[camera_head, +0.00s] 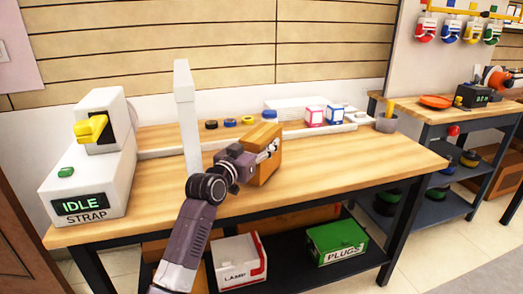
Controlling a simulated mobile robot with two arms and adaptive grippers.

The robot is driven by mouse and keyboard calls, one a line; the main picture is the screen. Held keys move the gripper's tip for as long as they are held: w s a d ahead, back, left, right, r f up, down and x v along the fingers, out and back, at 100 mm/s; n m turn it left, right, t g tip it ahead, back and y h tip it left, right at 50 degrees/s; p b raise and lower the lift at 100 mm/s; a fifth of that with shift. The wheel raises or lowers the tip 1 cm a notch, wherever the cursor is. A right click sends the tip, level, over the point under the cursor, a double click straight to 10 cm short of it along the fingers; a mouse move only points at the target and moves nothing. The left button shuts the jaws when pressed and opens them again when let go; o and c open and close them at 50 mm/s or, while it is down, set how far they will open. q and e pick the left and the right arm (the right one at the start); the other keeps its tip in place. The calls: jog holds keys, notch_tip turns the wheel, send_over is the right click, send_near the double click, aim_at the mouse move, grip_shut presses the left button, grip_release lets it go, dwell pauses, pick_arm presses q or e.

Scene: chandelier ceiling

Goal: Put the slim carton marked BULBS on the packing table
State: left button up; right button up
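A plain brown carton (266,172) stands upright at the middle of the wooden packing table (330,165). No BULBS marking can be read on the side facing me. My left arm reaches up from the bottom, and its gripper (268,150) is at the carton's upper part. One finger lies along its right face; the other is hidden behind it. The gripper looks shut on the carton. The carton's base is at or very near the tabletop; I cannot tell whether it touches. My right gripper is not in view.
A white strapping machine (85,185) reading IDLE fills the table's left end, with a tall white post (187,115) beside it. Tape rolls (229,122) and small boxes (314,116) line the back. LAMP (239,262) and PLUGS (337,242) crates sit below. The table's right half is clear.

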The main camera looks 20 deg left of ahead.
pick_arm(q)
jog(key=shift+f, duration=0.8)
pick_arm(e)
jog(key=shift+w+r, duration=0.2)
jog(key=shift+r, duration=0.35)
pick_arm(q)
jog(key=o, duration=1.6)
jog(key=shift+f, duration=0.1)
jog(key=shift+s, duration=0.1)
jog(key=shift+s+a, duration=0.1)
jog(key=shift+s, duration=0.25)
jog(key=s, duration=0.2)
jog(key=s+a, duration=0.1)
jog(key=s, duration=0.2)
jog(key=shift+s+p, duration=0.15)
jog(key=shift+p, duration=0.15)
jog(key=shift+s+a, duration=0.1)
jog(key=shift+s, duration=0.5)
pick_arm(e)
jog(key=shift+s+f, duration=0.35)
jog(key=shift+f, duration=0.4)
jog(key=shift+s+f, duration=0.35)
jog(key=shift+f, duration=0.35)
